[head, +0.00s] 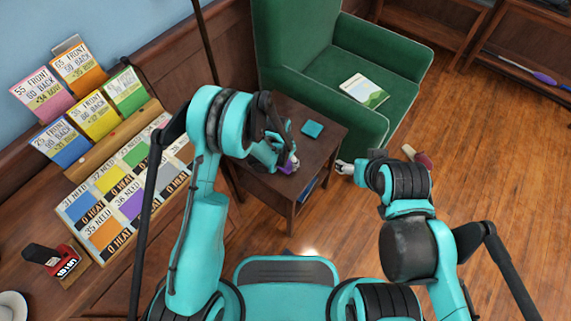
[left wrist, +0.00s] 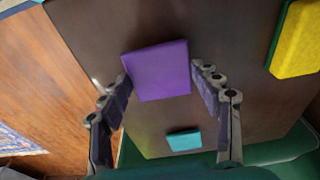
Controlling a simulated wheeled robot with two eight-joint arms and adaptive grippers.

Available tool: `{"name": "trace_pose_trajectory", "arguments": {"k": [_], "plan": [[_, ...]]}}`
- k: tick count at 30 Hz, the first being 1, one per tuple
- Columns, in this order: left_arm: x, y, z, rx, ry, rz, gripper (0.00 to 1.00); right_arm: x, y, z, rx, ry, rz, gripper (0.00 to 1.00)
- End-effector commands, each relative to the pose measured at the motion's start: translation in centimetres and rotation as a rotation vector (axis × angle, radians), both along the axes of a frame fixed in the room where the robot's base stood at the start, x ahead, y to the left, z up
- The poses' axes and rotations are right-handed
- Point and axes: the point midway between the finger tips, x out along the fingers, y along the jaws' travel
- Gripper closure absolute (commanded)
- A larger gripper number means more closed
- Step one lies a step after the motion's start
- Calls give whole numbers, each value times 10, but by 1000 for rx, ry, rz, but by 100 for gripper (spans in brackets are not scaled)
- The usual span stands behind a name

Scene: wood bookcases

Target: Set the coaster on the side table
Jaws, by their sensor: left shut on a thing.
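A flat purple square, which looks like a coaster (left wrist: 157,71), is between the fingers of my left gripper (left wrist: 162,82) in the left wrist view. In the head view, that gripper (head: 286,160) is over the dark wooden side table (head: 323,144), with only a bit of purple showing. I cannot tell whether the purple square touches the tabletop. A teal square (head: 312,129) lies on the table, apart from the gripper; it also shows in the left wrist view (left wrist: 184,140). My right gripper (head: 345,167) is right of the table, its fingers too small to read.
A yellow block with a green side (left wrist: 296,40) is near the table's edge in the left wrist view. A green armchair (head: 350,60) with a booklet (head: 364,90) stands behind the table. A card rack (head: 110,180) stands left. Open wood floor (head: 480,170) lies right.

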Motion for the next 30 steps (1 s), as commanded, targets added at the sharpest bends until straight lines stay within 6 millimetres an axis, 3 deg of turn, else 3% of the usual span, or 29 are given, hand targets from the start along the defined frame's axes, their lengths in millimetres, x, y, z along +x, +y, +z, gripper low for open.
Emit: {"name": "trace_pose_trajectory", "arguments": {"k": [1, 3, 13, 14, 16, 26, 30], "plan": [[0, 0, -12, 0, 0, 0, 68, 0, 0, -9, 0, 0, 0, 29], [0, 0, -17, 0, 0, 0, 68, 0, 0, -10, 0, 0, 0, 29], [0, 0, -17, 0, 0, 0, 68, 0, 0, -8, 0, 0, 0, 29], [0, 0, -18, 0, 0, 0, 34, 0, 0, -8, 0, 0, 0, 29], [0, 0, -17, 0, 0, 0, 16, 0, 0, -8, 0, 0, 0, 29], [0, 0, -16, 0, 0, 0, 16, 0, 0, -8, 0, 0, 0, 29], [-2, 1, -1, 0, 0, 0, 16, 0, 0, -2, 0, 0, 0, 29]]}}
